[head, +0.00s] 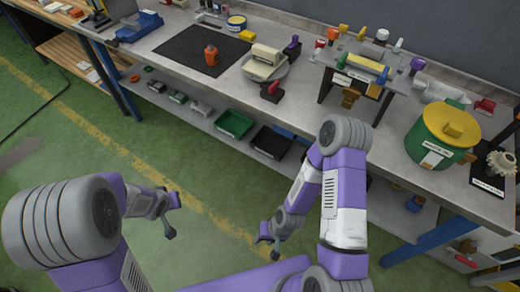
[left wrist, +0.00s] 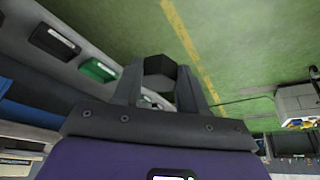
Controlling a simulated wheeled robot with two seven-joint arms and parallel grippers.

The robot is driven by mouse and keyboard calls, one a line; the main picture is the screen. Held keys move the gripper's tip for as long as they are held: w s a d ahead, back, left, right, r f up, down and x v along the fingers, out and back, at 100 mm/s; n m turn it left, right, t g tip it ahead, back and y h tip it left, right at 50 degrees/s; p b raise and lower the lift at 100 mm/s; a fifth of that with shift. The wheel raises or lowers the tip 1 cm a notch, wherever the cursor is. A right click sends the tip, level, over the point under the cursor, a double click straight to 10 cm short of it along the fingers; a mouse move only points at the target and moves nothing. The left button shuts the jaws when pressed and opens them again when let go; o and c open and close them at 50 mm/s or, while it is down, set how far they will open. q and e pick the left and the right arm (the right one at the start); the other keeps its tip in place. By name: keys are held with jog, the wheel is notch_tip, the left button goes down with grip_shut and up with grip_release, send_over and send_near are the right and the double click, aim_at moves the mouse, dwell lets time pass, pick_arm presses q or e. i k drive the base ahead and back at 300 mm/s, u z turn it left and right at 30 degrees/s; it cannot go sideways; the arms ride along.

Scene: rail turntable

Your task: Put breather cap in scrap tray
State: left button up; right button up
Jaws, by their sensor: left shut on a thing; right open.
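My left gripper (head: 170,233) hangs over the green floor in front of the bench. In the left wrist view, the left gripper (left wrist: 162,88) is shut on a small dark faceted thing (left wrist: 160,67), which may be the breather cap. My right gripper (head: 267,242) is open and empty, low over the floor to the right of the left one. A green tray (head: 233,124) and a black tray (head: 271,142) sit on the shelf under the bench. I cannot tell which tray is for scrap. Both also show in the left wrist view.
Small parts lie on the lower shelf. The floor in front is clear.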

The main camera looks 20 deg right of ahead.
aim_at(269, 148)
jog(key=u, duration=0.5)
jog(key=i, duration=0.75)
jog(key=z, duration=1.5)
